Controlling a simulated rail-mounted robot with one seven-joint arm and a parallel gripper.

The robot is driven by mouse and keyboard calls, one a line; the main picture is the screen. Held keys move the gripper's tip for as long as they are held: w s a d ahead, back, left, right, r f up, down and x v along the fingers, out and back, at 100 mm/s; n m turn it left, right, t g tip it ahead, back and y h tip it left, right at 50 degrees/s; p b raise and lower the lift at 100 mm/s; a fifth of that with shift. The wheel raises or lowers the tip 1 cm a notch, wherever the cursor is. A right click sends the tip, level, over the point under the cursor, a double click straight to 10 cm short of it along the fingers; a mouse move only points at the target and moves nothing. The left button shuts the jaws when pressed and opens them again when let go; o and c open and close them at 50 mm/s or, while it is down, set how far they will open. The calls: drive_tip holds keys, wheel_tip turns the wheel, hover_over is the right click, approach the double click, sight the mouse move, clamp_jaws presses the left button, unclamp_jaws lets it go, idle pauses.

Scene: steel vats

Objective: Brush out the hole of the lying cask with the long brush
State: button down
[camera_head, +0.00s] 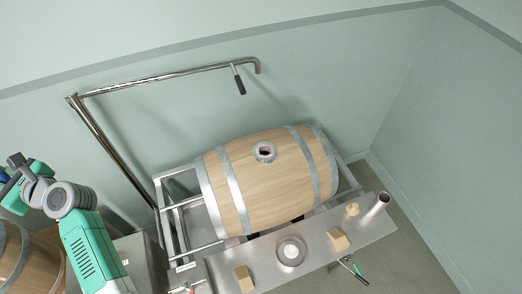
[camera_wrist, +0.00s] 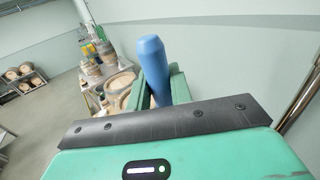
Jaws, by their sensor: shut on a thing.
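The lying cask (camera_head: 270,185) is pale wood with grey metal hoops and rests on its side in a steel frame. Its hole (camera_head: 264,151) is dark with a pale, pinkish rim and faces up. In the wrist view my gripper (camera_wrist: 163,92) is shut on a blue, rounded handle (camera_wrist: 153,55), which looks like the long brush's. The bristle end is not in view.
A steel bench (camera_head: 318,250) in front of the cask bears wooden blocks (camera_head: 338,239), a round dish (camera_head: 291,251) and a metal cup (camera_head: 379,203). Another cask (camera_head: 38,262) is at lower left.

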drive_tip(key=shift+r, duration=0.1)
wheel_tip(320, 180, up, 5)
drive_tip(key=p, duration=0.5)
drive_tip(key=shift+f+b, duration=1.85)
drive_tip(key=shift+f, duration=0.8)
drive_tip(key=shift+r, duration=0.1)
wheel_tip(320, 180, up, 5)
drive_tip(key=p, duration=0.5)
wheel_tip(320, 180, down, 5)
drive_tip(key=b, duration=0.4)
